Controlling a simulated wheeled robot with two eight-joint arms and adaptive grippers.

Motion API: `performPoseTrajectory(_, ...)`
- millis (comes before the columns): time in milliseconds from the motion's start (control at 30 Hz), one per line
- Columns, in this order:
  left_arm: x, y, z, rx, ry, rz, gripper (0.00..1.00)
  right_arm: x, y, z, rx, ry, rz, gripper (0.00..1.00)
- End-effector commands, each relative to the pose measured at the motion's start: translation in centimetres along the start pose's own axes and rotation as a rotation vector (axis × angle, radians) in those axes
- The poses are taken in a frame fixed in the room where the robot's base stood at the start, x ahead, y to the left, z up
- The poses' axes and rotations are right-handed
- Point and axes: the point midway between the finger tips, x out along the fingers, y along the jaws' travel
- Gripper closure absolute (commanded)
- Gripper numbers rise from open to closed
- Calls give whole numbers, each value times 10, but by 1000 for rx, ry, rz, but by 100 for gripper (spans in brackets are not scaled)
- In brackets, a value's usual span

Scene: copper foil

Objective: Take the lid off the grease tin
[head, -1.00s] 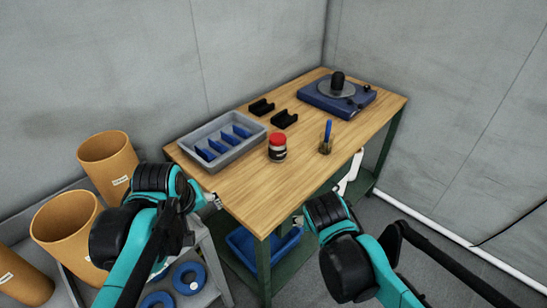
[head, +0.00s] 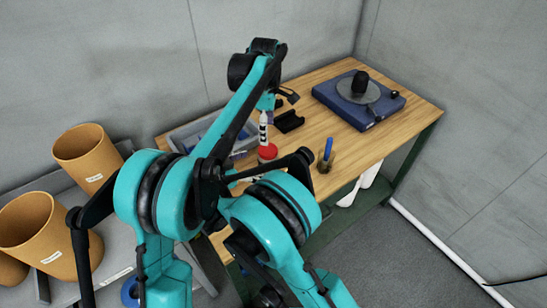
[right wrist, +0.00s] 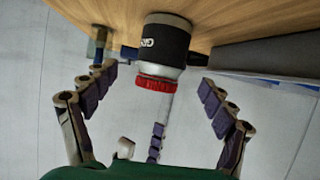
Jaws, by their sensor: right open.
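The grease tin (right wrist: 165,42) shows in the right wrist view, where the picture is upside down. It has a dark label, a pale band and a red lid (right wrist: 155,84), which is on the tin. In the head view the red lid (head: 267,152) shows between arm links, and most of the tin's body is hidden. My right gripper (right wrist: 155,82) is open, with its padded fingers apart on both sides of the lid and clear of it. I cannot tell how far the tin reaches between the fingers. I cannot make out my left gripper.
The wooden table (head: 415,108) bears a grey tray (head: 185,136) to the left of the tin and a brush (head: 327,152) in a holder to its right. A black block (head: 289,122) and a blue turntable (head: 336,102) are farther back. Brown tubs (head: 88,158) stand at left.

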Motion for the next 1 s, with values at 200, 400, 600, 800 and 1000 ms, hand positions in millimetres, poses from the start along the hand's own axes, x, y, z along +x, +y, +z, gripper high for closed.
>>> performPoseTrajectory(200, 0, 1, 1, -7, 0, -3, 29, 16, -3, 4, 20, 16, 1, 16)
performPoseTrajectory(400, 0, 1, 0, -7, 0, -3, 29, 49, -2, 3, 19, 14, 2, 16)
performPoseTrajectory(600, 0, 1, 0, -6, 0, -2, 29, 70, -3, 3, 17, 14, 0, 16)
performPoseTrajectory(800, 0, 1, 0, -6, 0, -2, 29, 76, -3, 3, 16, 14, -1, 16)
performPoseTrajectory(1000, 0, 1, 0, -6, 0, -2, 29, 76, -3, 3, 16, 14, -1, 29)
